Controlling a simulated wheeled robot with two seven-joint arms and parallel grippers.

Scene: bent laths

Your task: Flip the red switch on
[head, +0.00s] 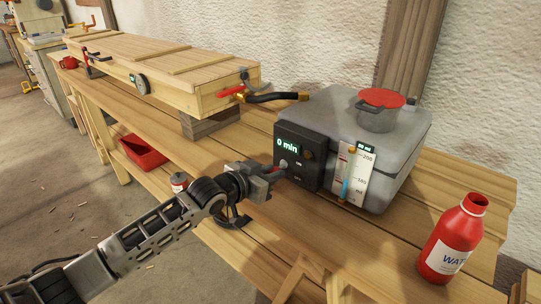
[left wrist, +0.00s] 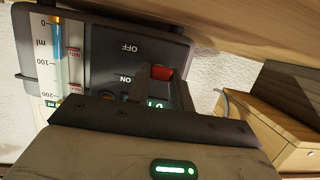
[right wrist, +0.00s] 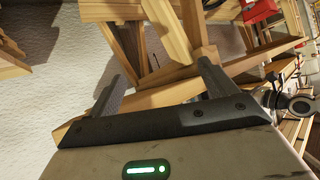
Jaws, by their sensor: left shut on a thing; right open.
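The red switch (left wrist: 162,72) sits on the dark control panel (left wrist: 110,45) of the grey steam tank (head: 400,150), beside the ON and OFF marks. The panel display (head: 287,145) reads 0 min. My right gripper (right wrist: 164,78) is open and empty, away from the panel, and is out of the head view.
A gauge (head: 353,175) is on the tank front and a red-lidded filler (head: 380,105) on top. A black hose (head: 275,97) links the tank to a long wooden box (head: 160,75). A red water bottle (head: 452,240) stands at right. A red tray (head: 142,152) and a can (head: 179,181) are at left.

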